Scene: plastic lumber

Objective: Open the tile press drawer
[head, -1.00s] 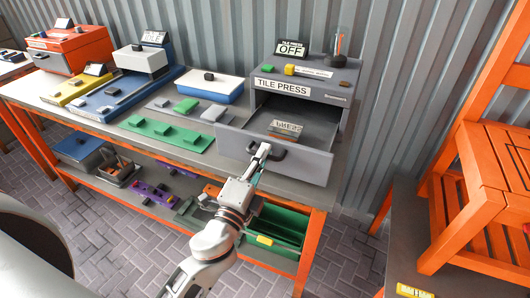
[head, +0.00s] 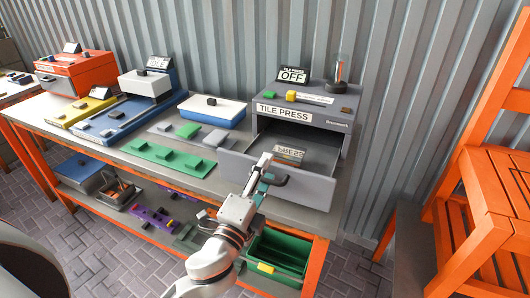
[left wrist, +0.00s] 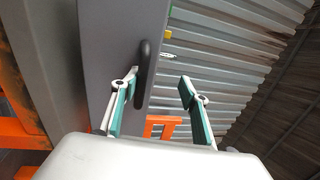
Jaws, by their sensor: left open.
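The grey tile press (head: 330,112) stands at the right end of the workbench, with a sign reading OFF on top. Its drawer (head: 300,186) is pulled out, and the inside shows a grey floor and a plate with lettering (head: 288,152). The dark handle (head: 277,179) is on the drawer front. My left gripper (head: 266,172) is open at the handle. In the left wrist view, the handle (left wrist: 144,68) shows between the spread fingers (left wrist: 158,98), closer to the left finger; I cannot tell whether they touch. My right gripper is not in view.
Green and grey tiles (head: 170,158) and a blue-white box (head: 212,110) lie on the bench left of the press. A green bin (head: 280,252) stands on the lower shelf below the drawer. An orange chair (head: 490,200) is at the right.

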